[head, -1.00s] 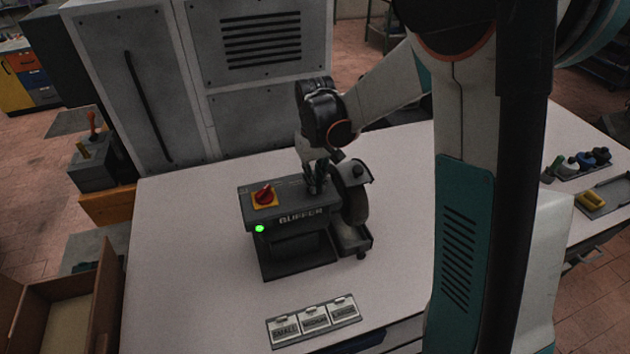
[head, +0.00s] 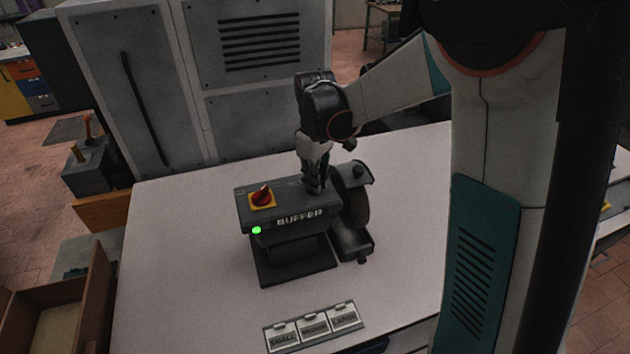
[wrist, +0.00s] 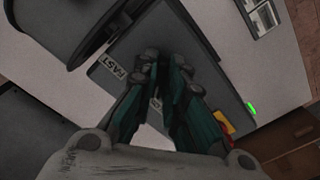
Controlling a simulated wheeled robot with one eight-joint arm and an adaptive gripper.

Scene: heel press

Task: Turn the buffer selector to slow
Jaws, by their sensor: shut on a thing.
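The grey buffer (head: 287,216) stands on the white table, with a red knob on a yellow plate (head: 262,197) at its top left and a lit green lamp (head: 256,230) on its front. My gripper (head: 315,188) points down onto the right part of the buffer's top, beside the wheel. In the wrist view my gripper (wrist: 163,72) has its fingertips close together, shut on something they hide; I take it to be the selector. A FAST label (wrist: 113,68) shows beside the fingertips. The slow mark is not readable.
The buffer wheel (head: 352,205) is just right of my gripper. Several labelled tiles (head: 312,328) lie at the table's (head: 185,255) front edge. A grey cabinet (head: 150,85) stands behind. An open box (head: 60,310) is at lower left. The table left of the buffer is clear.

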